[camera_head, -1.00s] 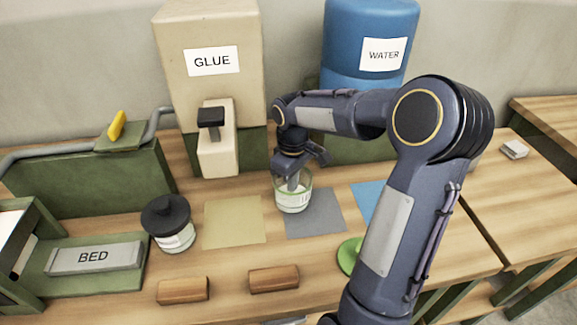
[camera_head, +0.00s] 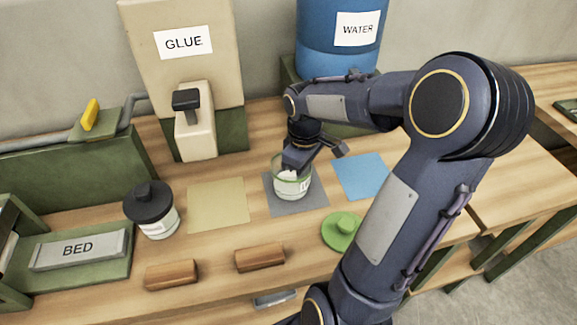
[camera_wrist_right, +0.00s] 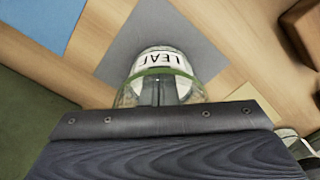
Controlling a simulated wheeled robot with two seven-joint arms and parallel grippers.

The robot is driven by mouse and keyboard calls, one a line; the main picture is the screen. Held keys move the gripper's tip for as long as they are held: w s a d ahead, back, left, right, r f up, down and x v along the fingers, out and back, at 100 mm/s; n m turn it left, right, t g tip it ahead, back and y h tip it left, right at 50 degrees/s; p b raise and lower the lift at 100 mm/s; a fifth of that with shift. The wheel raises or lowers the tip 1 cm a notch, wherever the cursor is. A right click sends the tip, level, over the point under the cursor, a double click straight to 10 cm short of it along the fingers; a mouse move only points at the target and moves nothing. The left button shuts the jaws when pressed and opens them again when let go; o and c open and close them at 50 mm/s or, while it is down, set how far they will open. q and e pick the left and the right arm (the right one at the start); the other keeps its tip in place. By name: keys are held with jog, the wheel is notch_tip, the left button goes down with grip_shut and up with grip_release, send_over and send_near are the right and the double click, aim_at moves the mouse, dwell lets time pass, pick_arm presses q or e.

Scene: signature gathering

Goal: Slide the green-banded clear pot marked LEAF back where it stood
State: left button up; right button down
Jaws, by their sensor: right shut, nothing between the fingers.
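The clear LEAF pot (camera_head: 292,186) has a green band at its rim and a white label. It stands upright on the grey mat (camera_head: 314,201). In the wrist view the pot (camera_wrist_right: 164,58) shows its LEAF label against the grey mat (camera_wrist_right: 125,45). My right gripper (camera_head: 293,168) is shut with nothing between its fingers. It is low at the pot's mouth, and its tips appear to be inside the rim; I cannot tell whether they touch the wall. My left gripper is not in view.
A tan mat (camera_head: 217,205) and a blue mat (camera_head: 361,177) flank the grey one. A black-lidded jar (camera_head: 158,226) stands left. A green lid (camera_head: 342,234) and two wooden blocks (camera_head: 172,275) (camera_head: 260,257) lie in front. The GLUE dispenser (camera_head: 187,70) and WATER tank (camera_head: 345,60) stand behind.

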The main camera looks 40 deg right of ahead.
jog(key=shift+s, duration=0.25)
notch_tip(320, 180, up, 8)
dwell(0.5)
jog(key=shift+f, duration=0.15)
